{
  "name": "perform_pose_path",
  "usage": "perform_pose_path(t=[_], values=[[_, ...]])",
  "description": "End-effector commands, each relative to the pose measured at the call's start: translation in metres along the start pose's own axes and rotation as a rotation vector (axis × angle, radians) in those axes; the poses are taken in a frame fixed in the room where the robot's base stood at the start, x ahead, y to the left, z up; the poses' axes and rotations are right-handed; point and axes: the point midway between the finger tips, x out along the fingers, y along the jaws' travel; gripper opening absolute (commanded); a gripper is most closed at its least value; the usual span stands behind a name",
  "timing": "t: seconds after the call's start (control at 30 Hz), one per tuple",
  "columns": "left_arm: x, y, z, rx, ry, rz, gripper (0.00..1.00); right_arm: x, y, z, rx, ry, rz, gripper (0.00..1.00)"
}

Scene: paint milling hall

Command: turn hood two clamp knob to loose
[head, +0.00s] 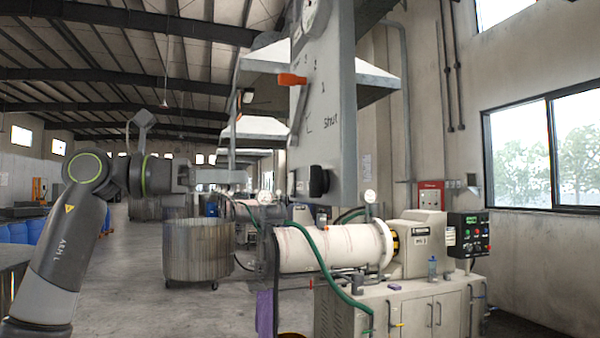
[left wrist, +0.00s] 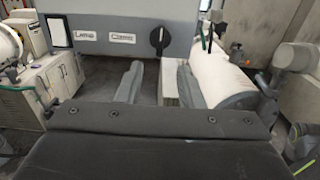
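A grey hood panel (head: 340,110) hangs in the middle of the head view. A black knob (head: 319,181) sits near its lower edge. In the left wrist view the black knob (left wrist: 159,39) shows on the panel (left wrist: 185,18), right of two small labels; the nearer label (left wrist: 120,38) is hard to read. The knob's grip bar looks about upright. My left gripper (head: 246,177) is left of the panel, apart from the knob. In the left wrist view its two fingers (left wrist: 158,72) are spread and empty, below the knob. My right gripper is not in view.
An orange-handled lever (head: 292,79) sticks out of the panel near a scale marked "Shut". Below is a white mill cylinder (head: 330,247) with a green hose (head: 322,262) on a cabinet (head: 425,305). A ribbed metal drum (head: 197,250) stands on the floor. The floor at left is open.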

Motion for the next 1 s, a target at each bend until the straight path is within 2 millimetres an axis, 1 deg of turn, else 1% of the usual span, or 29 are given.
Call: perform_pose_path(t=[0.03, 0.3, 0.4, 0.5, 0.7, 0.97, 1.0], values=[[0.013, -0.001, 0.003, -0.001, -0.001, -0.005, 0.34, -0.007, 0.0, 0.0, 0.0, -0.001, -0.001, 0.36], [0.071, -0.001, 0.004, -0.003, -0.002, -0.005, 0.34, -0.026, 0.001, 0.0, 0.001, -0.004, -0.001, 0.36], [0.089, -0.001, 0.003, -0.002, -0.001, -0.005, 0.34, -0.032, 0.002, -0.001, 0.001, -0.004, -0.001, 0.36], [0.103, 0.0, 0.003, -0.004, -0.002, -0.003, 0.34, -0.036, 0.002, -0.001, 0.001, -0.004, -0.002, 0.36], [0.118, 0.0, 0.001, -0.001, -0.002, -0.001, 0.34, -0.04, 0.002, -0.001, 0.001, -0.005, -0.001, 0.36], [0.119, 0.0, 0.0, -0.001, -0.001, 0.0, 0.34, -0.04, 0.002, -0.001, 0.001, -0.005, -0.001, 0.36], [0.119, 0.0, 0.0, -0.001, -0.001, 0.0, 0.32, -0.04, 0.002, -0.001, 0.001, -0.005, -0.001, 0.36]])
